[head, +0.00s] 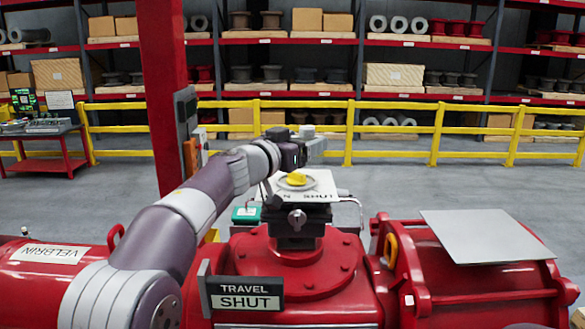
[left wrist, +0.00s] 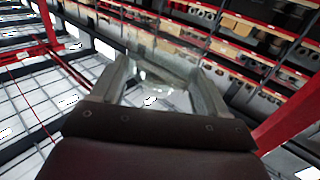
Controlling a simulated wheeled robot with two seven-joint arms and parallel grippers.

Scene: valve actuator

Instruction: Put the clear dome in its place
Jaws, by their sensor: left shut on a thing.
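My left gripper (head: 314,146) is above and slightly behind the valve actuator. In the left wrist view its two fingers (left wrist: 158,88) are closed on the clear dome (left wrist: 165,68), which shows as a see-through shape between and beyond the fingertips. In the head view the dome is hard to make out. The yellow indicator (head: 296,179) sits uncovered on a round grey disc on top of the actuator, over a white plate (head: 322,187) with partly hidden lettering ending in SHUT. The dome is raised, apart from this top. My right gripper is not in view.
The red actuator housing (head: 300,262) fills the front, with a TRAVEL SHUT sign (head: 245,293) standing on it. A flat grey plate (head: 486,237) lies on the right-hand red body. A red column (head: 166,85) stands behind my left arm. A yellow railing (head: 400,130) and shelves are farther back.

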